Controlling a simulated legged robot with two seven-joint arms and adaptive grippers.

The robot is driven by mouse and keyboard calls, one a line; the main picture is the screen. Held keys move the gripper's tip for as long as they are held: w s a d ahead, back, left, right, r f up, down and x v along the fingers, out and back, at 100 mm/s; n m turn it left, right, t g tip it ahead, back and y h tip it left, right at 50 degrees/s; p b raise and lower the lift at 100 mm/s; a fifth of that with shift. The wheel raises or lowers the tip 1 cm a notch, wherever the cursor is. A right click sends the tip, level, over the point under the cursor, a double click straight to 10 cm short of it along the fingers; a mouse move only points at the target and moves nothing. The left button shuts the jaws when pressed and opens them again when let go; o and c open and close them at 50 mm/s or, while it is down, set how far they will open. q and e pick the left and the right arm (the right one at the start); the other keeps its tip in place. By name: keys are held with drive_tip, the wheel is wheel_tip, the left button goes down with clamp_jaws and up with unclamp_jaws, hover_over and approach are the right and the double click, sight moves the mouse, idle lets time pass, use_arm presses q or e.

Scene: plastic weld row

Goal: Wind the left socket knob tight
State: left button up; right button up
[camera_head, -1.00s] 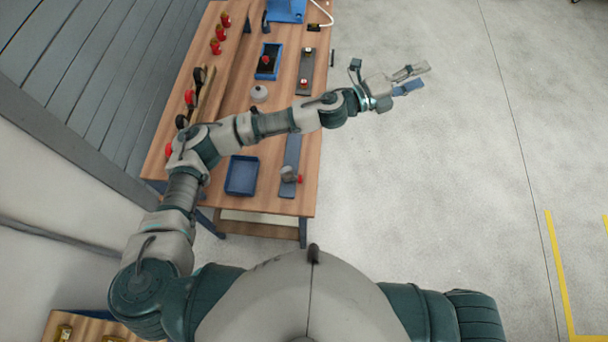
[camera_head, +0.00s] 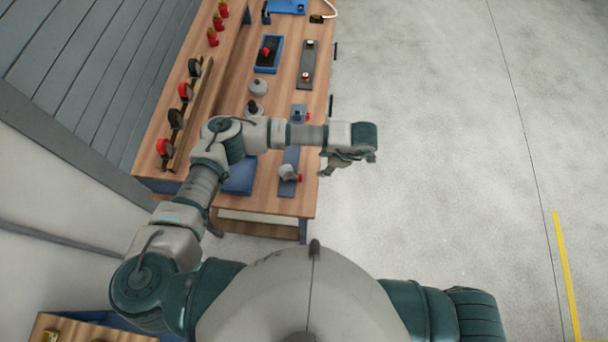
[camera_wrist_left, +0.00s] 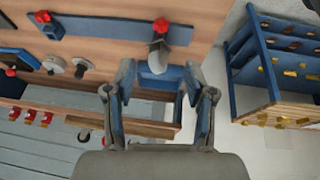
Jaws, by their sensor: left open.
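A blue rail (camera_head: 292,155) lies along the bench's right side. At its near end is a grey socket piece (camera_head: 287,173) with a red knob (camera_head: 299,178). In the left wrist view this red knob (camera_wrist_left: 161,25) and grey piece (camera_wrist_left: 158,55) are beyond the fingertips, and another red knob (camera_wrist_left: 43,16) is at the rail's other end. I cannot tell which knob is the left one. My left gripper (camera_head: 345,160) is to the right of the near knob, by the bench's edge, apart from it. Its fingers (camera_wrist_left: 158,78) are open and hold nothing. My right gripper is out of view.
A blue tray (camera_head: 240,176) sits on the bench, partly hidden by my left arm. Grey round pieces (camera_head: 258,87) and a grey rail (camera_head: 308,65) are farther back. A blue shelf (camera_wrist_left: 265,60) with yellow parts shows in the left wrist view. Floor right of the bench is clear.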

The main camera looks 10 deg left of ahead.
sight(300, 178)
use_arm(q)
drive_tip(key=p+x, duration=0.2)
drive_tip(key=x, duration=1.4)
drive_tip(key=shift+s+a+f, duration=0.1)
drive_tip(key=shift+a+f, duration=0.05)
drive_tip(key=shift+f, duration=0.2)
clamp_jaws()
